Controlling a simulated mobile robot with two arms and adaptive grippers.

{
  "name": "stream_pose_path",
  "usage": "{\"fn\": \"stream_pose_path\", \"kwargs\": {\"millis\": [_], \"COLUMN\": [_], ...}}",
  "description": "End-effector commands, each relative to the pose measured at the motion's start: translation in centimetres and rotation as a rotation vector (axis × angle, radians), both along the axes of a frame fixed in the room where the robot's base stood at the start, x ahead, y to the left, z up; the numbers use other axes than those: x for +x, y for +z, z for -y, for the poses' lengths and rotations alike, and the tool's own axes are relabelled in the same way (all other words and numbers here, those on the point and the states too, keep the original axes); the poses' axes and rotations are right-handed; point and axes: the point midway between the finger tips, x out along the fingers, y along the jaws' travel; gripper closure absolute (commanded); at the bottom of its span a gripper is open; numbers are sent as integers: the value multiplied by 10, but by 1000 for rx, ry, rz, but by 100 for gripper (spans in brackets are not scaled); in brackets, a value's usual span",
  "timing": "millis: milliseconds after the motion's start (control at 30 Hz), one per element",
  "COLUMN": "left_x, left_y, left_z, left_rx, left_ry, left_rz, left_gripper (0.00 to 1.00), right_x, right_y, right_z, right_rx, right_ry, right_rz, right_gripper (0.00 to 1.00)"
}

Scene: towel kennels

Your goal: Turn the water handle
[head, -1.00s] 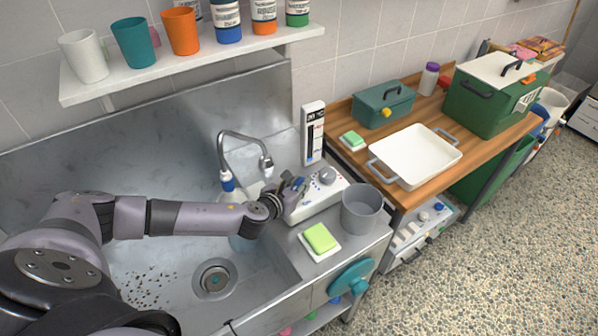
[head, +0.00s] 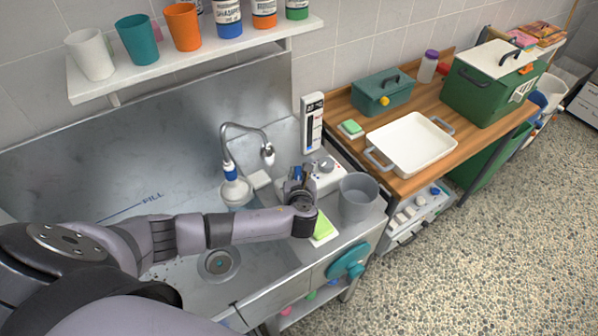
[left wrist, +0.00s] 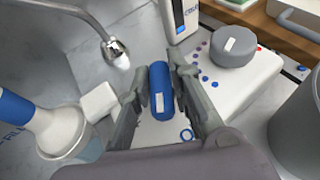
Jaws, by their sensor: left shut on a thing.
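The blue water handle (left wrist: 160,88), a rounded bar with a white mark, stands on the white control box (left wrist: 240,85) beside the sink. My left gripper (left wrist: 158,85) is shut on it, one finger along each side. In the head view my left gripper (head: 297,176) is at the box's left part, hiding most of the handle. A grey round knob (left wrist: 233,47) with a white mark sits on the same box, to the handle's right; blue and red dots lie around it. The curved metal tap (head: 245,128) rises behind. My right gripper is out of view.
A grey cup (head: 358,198) stands close right of my left gripper. A green sponge (head: 323,227) lies just in front, partly behind my wrist. A white upright display (head: 312,122) stands behind the box. A white blue-collared item (head: 234,186) is left, near the tap.

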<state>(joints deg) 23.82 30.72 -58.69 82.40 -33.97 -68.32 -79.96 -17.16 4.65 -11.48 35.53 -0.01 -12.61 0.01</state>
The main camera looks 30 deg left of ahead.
Motion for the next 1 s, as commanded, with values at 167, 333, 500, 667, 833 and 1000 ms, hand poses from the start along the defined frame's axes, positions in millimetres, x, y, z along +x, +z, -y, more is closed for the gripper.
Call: {"fn": "stream_pose_path", "kwargs": {"millis": [167, 333, 500, 667, 833, 1000], "left_x": [1, 1, 1, 1, 1, -2], "left_y": [2, 3, 2, 1, 1, 1], "left_z": [-3, -3, -3, -2, -1, 1], "left_rx": [7, 7, 5, 4, 1, 0], "left_ry": [8, 7, 6, 5, 3, 2], "left_rz": [4, 5, 4, 3, 2, 1], "left_gripper": [100, 100, 72, 62, 62, 62], "right_x": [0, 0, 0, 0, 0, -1], "right_y": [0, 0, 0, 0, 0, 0], "right_z": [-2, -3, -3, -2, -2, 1], "right_rx": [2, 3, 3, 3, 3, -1], "right_ry": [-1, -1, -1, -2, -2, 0], "right_rz": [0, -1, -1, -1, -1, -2], "right_gripper": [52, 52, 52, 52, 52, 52]}}
